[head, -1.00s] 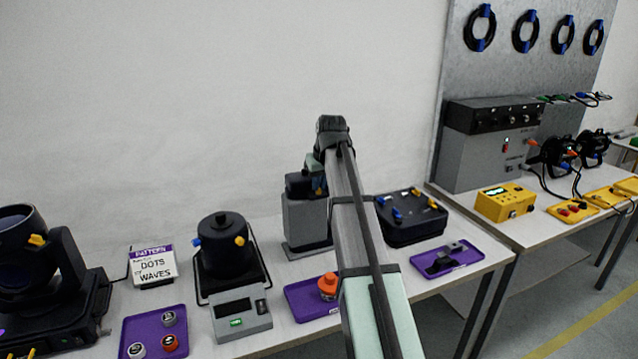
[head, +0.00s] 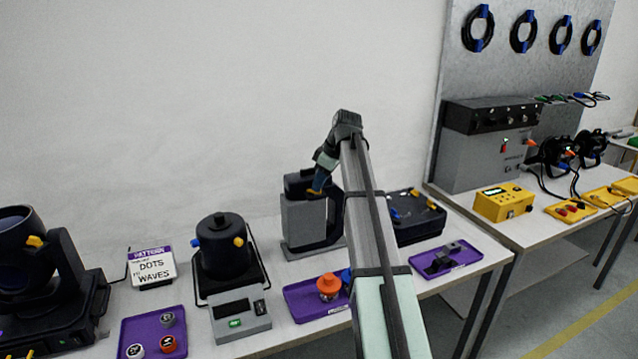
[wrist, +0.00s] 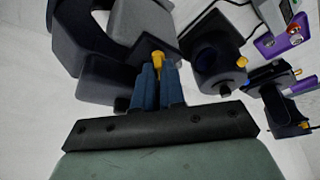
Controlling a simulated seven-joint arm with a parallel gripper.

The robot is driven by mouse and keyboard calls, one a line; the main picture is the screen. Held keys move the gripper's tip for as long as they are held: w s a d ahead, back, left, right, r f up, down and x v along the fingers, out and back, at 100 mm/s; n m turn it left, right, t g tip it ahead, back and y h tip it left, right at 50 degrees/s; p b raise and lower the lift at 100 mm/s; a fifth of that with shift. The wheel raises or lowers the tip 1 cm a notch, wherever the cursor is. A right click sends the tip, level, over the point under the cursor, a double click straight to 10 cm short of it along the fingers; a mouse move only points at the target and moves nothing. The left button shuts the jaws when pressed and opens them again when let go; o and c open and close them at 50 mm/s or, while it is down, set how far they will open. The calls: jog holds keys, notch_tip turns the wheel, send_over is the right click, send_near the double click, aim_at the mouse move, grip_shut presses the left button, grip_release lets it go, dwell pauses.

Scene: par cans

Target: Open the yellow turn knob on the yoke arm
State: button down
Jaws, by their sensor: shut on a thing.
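The yellow turn knob (wrist: 158,60) sits between the blue fingers of my gripper (wrist: 158,72) in the wrist view. The fingers are shut on it and hide part of it. In the head view, my gripper (head: 320,182) is at the upper front of the grey yoke fixture (head: 304,220), and a yellow bit of the knob (head: 313,193) shows below the fingers. In the wrist view the dark grey fixture (wrist: 100,78) fills the upper left, close to the fingers. I cannot tell how far the knob is turned.
A black lamp with a yellow knob (head: 238,241) stands left of the fixture. A moving-head light (head: 45,270) stands far left.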

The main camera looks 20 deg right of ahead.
jog(key=n, duration=0.1)
jog(key=n+g, duration=0.1)
jog(key=n, duration=0.1)
jog(key=n+y, duration=0.1)
jog(key=shift+w+d+n+g, duration=0.15)
jog(key=shift+w+n+g, duration=0.15)
jog(key=shift+n+g, duration=0.8)
jog(key=shift+n, duration=1.1)
jog(key=c, duration=1.2)
grip_release()
